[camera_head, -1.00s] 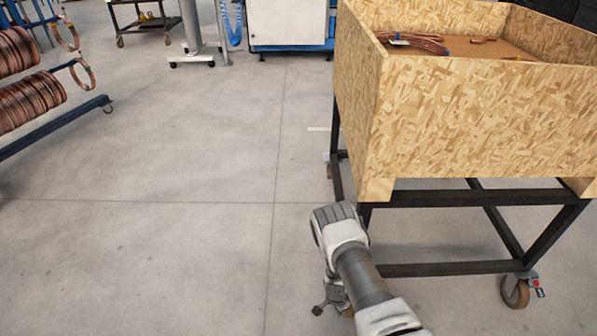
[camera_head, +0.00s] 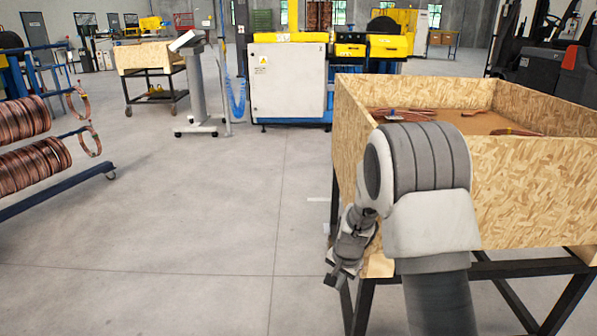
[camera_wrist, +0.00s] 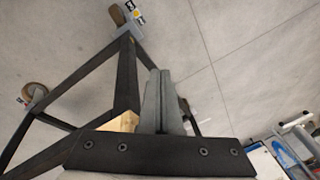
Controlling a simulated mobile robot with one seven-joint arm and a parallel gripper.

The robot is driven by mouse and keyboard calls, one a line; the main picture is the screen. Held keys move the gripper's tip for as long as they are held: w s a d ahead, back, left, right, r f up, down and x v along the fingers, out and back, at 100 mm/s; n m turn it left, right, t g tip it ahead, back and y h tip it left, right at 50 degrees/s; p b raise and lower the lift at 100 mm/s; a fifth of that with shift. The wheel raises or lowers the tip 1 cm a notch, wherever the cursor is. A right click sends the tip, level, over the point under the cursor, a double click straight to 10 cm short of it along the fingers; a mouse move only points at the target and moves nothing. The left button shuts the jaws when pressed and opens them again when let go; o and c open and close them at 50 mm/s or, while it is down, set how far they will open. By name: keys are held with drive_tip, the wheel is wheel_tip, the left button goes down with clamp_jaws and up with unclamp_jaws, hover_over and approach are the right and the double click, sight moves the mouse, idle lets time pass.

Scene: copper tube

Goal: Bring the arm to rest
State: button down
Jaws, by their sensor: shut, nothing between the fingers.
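My arm is folded up in front of the wooden bin in the head view, with its elbow high and its forearm hanging down on the left. My gripper (camera_head: 336,281) hangs low beside the bin's near left corner. In the wrist view my gripper (camera_wrist: 160,74) has its two grey fingers together, with nothing between them. I cannot tell whether the gripper touches the bin's frame.
The chipboard bin (camera_head: 530,205) on a black wheeled frame (camera_wrist: 125,75) holds copper tubes. A rack of copper coils (camera_head: 22,118) stands left. A white and blue machine (camera_head: 287,85) and a grey console stand (camera_head: 200,80) are further back. The floor between is clear.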

drive_tip(key=s+d+r+n+t, duration=0.1)
drive_tip(key=s+r+n, duration=0.1)
drive_tip(key=s+r, duration=0.6)
drive_tip(key=s+r+n, duration=0.2)
drive_tip(key=s+r, duration=0.1)
drive_tip(key=r, duration=0.9)
drive_tip(key=s+d+r+n+t, duration=0.15)
drive_tip(key=s+r, duration=0.25)
drive_tip(key=s, duration=0.5)
drive_tip(key=s+d+r+n, duration=0.1)
drive_tip(key=s+r+n, duration=0.15)
drive_tip(key=s, duration=0.75)
wheel_tip(320, 180, up, 24)
drive_tip(key=p, duration=2.4)
drive_tip(key=shift+s+d+r+m+h, duration=0.2)
drive_tip(key=shift+d+m+h, duration=0.1)
drive_tip(key=shift+m+h, duration=0.1)
